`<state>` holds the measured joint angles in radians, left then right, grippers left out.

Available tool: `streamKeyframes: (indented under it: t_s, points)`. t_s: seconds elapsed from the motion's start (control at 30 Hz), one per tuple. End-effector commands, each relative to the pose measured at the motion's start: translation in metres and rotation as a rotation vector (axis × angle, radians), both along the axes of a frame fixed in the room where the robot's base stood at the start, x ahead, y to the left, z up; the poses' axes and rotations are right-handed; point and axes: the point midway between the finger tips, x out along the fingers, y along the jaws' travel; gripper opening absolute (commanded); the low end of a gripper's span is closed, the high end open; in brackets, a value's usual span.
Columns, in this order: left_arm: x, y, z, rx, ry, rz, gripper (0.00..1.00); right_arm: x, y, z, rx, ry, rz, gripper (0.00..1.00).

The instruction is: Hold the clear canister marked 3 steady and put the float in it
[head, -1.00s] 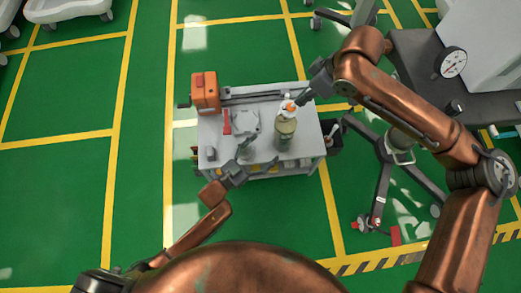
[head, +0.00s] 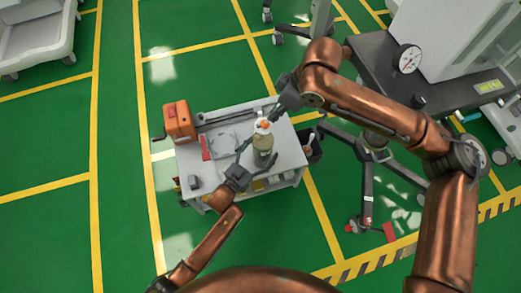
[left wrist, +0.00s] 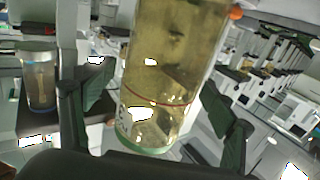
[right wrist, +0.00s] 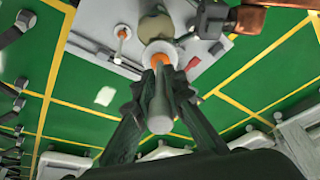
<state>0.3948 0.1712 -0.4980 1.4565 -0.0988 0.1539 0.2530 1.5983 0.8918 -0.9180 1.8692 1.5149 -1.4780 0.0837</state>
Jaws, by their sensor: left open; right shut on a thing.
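The clear canister (head: 263,150) holds yellowish liquid and stands upright on the grey cart top. It fills the middle of the left wrist view (left wrist: 165,75); I cannot read its number there. My left gripper (head: 247,158) is open, with its fingers on either side of the canister's lower part; I cannot tell if they touch it. My right gripper (right wrist: 158,90) is shut on the float's grey stem. The float (right wrist: 160,52), with an orange part and a pale disc, is over the canister's top. I cannot tell whether any of it is inside.
An orange machine (head: 179,121) and a red piece (head: 206,147) are on the cart top (head: 285,160), left of the canister. A dark bench with a round gauge (head: 408,58) stands at the right. A second clear canister (left wrist: 38,80) shows in the left wrist view.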

Motion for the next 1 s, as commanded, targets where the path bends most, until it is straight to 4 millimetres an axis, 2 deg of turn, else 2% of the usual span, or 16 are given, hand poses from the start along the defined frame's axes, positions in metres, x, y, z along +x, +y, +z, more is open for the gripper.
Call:
streamKeyframes:
  t_s: [0.07,0.8,1.0]
  points:
    - [-0.0001,0.0001,0.0002,0.000,0.000,0.000,0.76,0.0000,0.0001,0.0003,0.000,0.000,0.000,0.00]
    - [-0.0003,0.0003,0.0003,0.000,0.000,0.000,0.25,0.0000,0.0001,0.0003,0.000,0.000,0.000,0.00]
    - [-0.0003,0.0003,0.0003,0.000,0.000,0.000,0.23,-0.0001,0.0000,-0.0043,0.000,0.001,0.000,0.00]
